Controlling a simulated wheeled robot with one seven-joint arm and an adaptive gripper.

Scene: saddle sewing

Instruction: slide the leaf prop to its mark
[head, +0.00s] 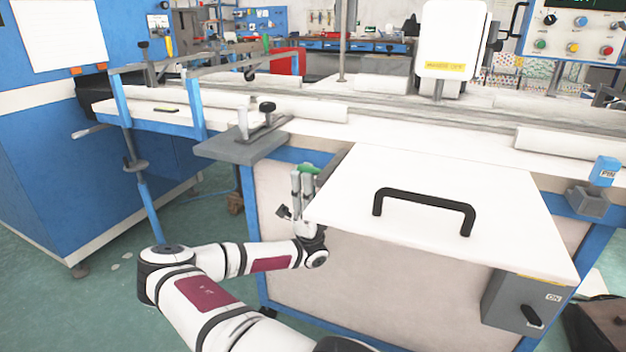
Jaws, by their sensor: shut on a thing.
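My gripper (303,176) points upward at the left edge of the white leaf (400,165). It is shut on a small green piece (309,168), which I take to be the grip of the leaf prop. Most of the prop is hidden by the fingers and the leaf. The leaf lies roughly level and carries a black arched handle (425,203). I cannot make out the prop's mark in this view.
A grey plate with a black-knobbed clamp (266,108) sits just left of my gripper. A blue PIN block (605,170) is at the right, and a grey ON switch box (526,303) hangs under the leaf's front right. Open green floor (205,213) lies left of the bench.

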